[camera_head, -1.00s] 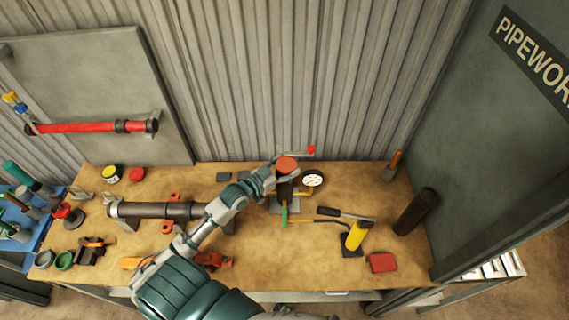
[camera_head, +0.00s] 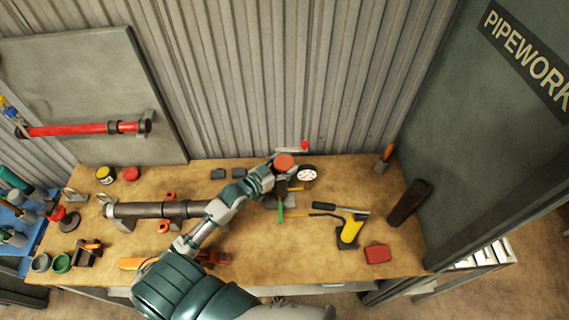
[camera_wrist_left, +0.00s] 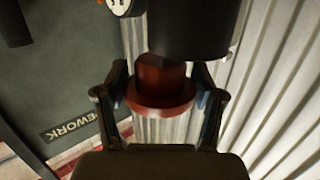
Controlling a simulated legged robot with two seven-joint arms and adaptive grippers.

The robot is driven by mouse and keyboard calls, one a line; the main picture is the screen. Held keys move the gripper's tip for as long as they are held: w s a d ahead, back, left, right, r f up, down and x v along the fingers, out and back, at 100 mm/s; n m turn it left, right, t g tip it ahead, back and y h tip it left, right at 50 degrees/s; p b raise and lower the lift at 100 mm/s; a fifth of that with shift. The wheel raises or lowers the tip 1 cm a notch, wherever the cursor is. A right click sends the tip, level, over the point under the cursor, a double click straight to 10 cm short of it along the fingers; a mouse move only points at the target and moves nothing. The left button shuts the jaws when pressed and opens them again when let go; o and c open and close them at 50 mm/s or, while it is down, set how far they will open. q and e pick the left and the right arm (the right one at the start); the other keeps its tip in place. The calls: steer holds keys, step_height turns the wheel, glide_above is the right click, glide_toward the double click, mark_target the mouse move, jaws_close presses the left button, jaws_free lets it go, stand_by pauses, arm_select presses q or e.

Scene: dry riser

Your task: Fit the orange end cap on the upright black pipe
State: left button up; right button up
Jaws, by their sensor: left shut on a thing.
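My left gripper (camera_head: 277,170) is shut on the orange end cap (camera_head: 284,161) above the back middle of the bench. In the left wrist view, the cap's wide flange (camera_wrist_left: 160,107) sits between the two fingers of the gripper (camera_wrist_left: 161,92), and its narrower part points toward the upright black pipe (camera_wrist_left: 195,30). The pipe's end overlaps that narrower part and looks offset to the right of it. I cannot tell whether they touch. In the head view the cap and gripper hide most of the pipe. My right gripper is not in view.
A white gauge (camera_head: 307,174) and a red-knobbed lever (camera_head: 304,145) stand close beside the cap. A dark cylinder (camera_head: 408,203), a yellow-handled tool (camera_head: 351,229) and a red block (camera_head: 378,254) are to the right. A horizontal pipe (camera_head: 158,210) lies left. The ribbed wall is close behind.

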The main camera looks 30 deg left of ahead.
mark_target(276, 162)
arm_select(q)
steer(key=shift+a, duration=0.45)
steer(key=shift+a+f, duration=0.1)
steer(key=shift+a, duration=0.75)
steer(key=shift+a+f+b, duration=0.15)
steer(key=shift+a+b, duration=0.2)
steer(key=shift+f, duration=0.25)
steer(key=shift+d+f, duration=0.15)
steer(key=shift+d, duration=0.05)
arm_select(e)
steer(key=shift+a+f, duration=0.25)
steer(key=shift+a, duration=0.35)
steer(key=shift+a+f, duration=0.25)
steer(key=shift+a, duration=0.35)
